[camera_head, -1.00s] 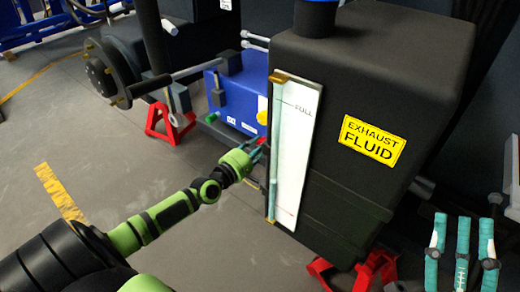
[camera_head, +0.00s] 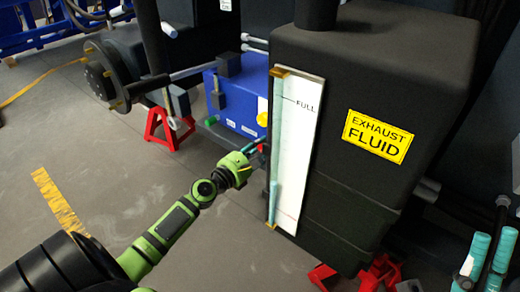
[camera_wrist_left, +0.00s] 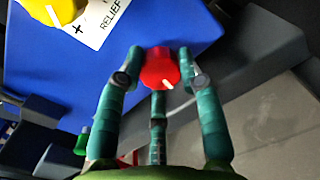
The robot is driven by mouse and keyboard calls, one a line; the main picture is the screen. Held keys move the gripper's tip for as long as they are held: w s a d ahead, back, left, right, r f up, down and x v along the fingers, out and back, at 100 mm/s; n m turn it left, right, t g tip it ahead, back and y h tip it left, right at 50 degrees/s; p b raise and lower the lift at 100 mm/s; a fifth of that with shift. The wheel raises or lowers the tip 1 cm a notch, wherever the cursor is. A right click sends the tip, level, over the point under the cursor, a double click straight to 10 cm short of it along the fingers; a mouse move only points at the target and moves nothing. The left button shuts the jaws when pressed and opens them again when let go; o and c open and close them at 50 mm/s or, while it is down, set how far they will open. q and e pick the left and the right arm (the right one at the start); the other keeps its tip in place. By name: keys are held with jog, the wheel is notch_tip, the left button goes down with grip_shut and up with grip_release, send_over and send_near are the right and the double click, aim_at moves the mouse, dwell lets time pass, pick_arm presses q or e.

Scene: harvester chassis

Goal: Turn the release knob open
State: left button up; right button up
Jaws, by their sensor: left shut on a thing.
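The red knob (camera_wrist_left: 160,68) has a white pointer line on its face and sits by the edge of a blue box (camera_wrist_left: 95,70). In the left wrist view my left gripper (camera_wrist_left: 160,80) has its teal fingers closed around the knob, one on each side and one below. In the head view the left gripper (camera_head: 254,148) is at the right side of the blue box (camera_head: 232,97), and only a bit of red shows by its fingertips. My right gripper (camera_head: 488,262) is in the lower right corner, partly cut off, with its fingers apart and nothing seen between them.
A yellow knob (camera_wrist_left: 52,8) with a label reading "RELIEF" is on the blue box. A small green knob (camera_wrist_left: 82,141) is at lower left. The black exhaust fluid tank (camera_head: 365,70) with its white gauge (camera_head: 295,150) stands close right of the left gripper. Open floor lies left.

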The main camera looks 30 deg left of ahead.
pick_arm(q)
jog(key=shift+r+n, duration=0.1)
jog(key=shift+n, duration=1)
jog(key=o, duration=1.1)
jog(key=shift+o, duration=0.2)
